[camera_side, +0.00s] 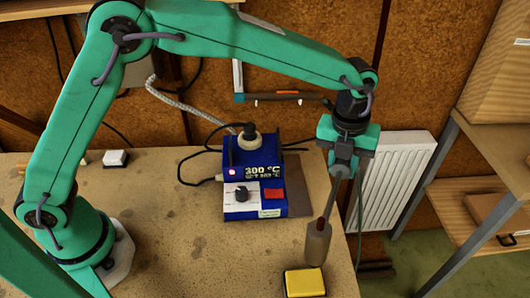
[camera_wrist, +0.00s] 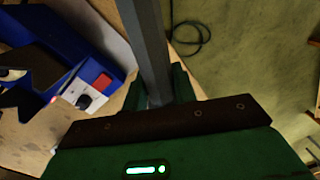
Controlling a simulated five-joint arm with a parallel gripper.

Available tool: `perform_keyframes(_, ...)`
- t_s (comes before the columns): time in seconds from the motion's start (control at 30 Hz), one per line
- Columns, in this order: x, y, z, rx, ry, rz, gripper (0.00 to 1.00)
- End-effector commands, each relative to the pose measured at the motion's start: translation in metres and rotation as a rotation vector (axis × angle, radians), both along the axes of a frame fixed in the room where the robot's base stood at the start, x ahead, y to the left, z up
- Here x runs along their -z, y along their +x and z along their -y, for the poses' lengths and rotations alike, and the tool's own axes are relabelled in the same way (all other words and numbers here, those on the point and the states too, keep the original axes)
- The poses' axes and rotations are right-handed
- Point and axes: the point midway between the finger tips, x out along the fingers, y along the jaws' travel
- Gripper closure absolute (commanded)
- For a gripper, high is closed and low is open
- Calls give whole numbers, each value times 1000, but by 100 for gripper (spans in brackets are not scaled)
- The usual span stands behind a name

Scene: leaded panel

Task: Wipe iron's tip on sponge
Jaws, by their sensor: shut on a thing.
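My gripper (camera_side: 342,166) is shut on the iron (camera_side: 317,242), near the right front of the bench. The iron hangs down at a slight tilt, with a long grey shaft and a thicker brown lower part. In the wrist view its grey shaft (camera_wrist: 150,40) runs up from between my green fingers (camera_wrist: 158,92). Which end is the tip I cannot tell. The yellow sponge (camera_side: 304,282) sits in a dark tray at the bench's front edge, just below the iron's lower end in the side view. Whether they touch is unclear. The sponge does not show in the wrist view.
The blue soldering station (camera_side: 254,172), reading 300 °C, stands left of the iron; it also shows in the wrist view (camera_wrist: 62,60). A cable (camera_side: 361,215) hangs beside the bench's right edge. A white radiator (camera_side: 395,180) stands beyond it. The bench's left middle is clear.

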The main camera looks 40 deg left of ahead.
Motion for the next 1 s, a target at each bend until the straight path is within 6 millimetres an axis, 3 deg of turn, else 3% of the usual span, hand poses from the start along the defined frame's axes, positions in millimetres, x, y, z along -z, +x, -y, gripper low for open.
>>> perform_keyframes(0.57, 8, 4, 5, 54, 1, 3, 100)
perform_keyframes(1.0, 37, 3, 5, 53, 2, 3, 100)
